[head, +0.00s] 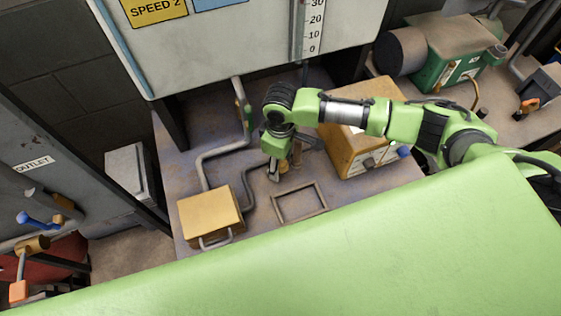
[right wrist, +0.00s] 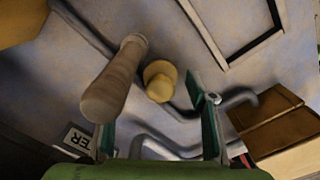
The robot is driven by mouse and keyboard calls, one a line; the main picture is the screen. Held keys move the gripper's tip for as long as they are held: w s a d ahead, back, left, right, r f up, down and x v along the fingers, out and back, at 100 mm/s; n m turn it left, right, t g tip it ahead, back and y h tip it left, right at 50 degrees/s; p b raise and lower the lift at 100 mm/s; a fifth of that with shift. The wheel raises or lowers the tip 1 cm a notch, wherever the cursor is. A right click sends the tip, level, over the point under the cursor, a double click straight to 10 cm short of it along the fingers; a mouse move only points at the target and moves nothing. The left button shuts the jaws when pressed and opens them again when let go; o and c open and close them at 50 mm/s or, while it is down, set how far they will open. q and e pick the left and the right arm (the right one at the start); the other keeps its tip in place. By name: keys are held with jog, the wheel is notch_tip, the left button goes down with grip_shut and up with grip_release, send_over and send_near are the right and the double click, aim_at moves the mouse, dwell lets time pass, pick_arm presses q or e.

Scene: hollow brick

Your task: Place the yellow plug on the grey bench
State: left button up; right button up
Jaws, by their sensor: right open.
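My right gripper (head: 276,172) hangs over the grey bench (head: 182,150) in the head view. In the right wrist view, its two fingers are spread apart (right wrist: 160,125) with nothing held between them. The yellow plug (right wrist: 158,80) is a short round piece with a wider rim, ahead of the gap between the fingers. A brown, handle-like rod (right wrist: 116,80) stands beside it, nearer the left finger. In the head view the gripper largely hides this spot, and I cannot make out the plug clearly. My left gripper is not in view.
On the bench are a yellow box (head: 208,214), a flat rectangular frame (head: 299,202), bent grey pipes (head: 205,165) and a brown box (head: 362,145) under my right arm. A large panel with a scale (head: 250,35) overhangs the back. A green surface (head: 350,260) fills the front.

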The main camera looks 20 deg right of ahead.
jog(key=c, duration=0.4)
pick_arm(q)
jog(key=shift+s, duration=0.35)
pick_arm(e)
jog(key=c, duration=0.8)
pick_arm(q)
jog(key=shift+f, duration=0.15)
pick_arm(e)
jog(key=shift+r, duration=0.1)
